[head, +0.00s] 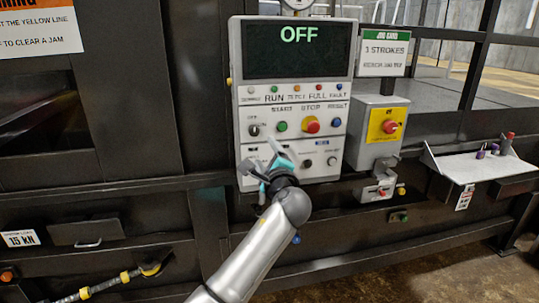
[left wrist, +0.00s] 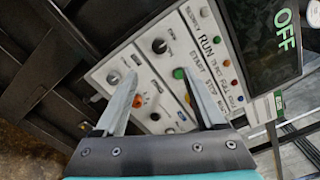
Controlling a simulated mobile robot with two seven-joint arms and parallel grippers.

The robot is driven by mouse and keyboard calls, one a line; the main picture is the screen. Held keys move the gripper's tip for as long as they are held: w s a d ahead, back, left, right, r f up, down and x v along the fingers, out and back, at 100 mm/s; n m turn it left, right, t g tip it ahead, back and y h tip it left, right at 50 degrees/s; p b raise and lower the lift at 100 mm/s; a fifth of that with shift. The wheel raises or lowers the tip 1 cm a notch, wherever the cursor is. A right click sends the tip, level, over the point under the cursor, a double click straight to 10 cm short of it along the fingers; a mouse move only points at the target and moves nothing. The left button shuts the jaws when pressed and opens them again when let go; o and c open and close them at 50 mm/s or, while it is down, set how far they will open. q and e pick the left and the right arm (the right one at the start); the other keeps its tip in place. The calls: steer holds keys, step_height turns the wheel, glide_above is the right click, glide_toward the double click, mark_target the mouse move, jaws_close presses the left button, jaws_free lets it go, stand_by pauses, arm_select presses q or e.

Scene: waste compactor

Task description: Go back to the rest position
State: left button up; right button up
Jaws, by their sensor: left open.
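My left gripper (head: 262,160) is in front of the lower left part of the grey control panel (head: 340,115), with its arm rising from the bottom of the head view. Its two fingers are apart with nothing between them. In the left wrist view the open fingers (left wrist: 158,82) point towards the panel, which looks tilted there, with the green start button (left wrist: 179,73) beyond them. The gripper hides some of the panel's lower controls. I cannot tell whether the fingertips touch the panel. The panel's screen (head: 298,50) reads OFF. My right gripper is not in view.
Right of the panel is a box with a red button on a yellow plate (head: 377,124). Further right a small shelf (head: 468,168) holds several markers. A drawer-like handle (head: 88,243) and a yellow-banded hose (head: 105,287) are at lower left. Floor (head: 430,275) shows clear at lower right.

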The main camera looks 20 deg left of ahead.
arm_select(q)
steer(key=shift+f, duration=0.15)
stand_by(0.3)
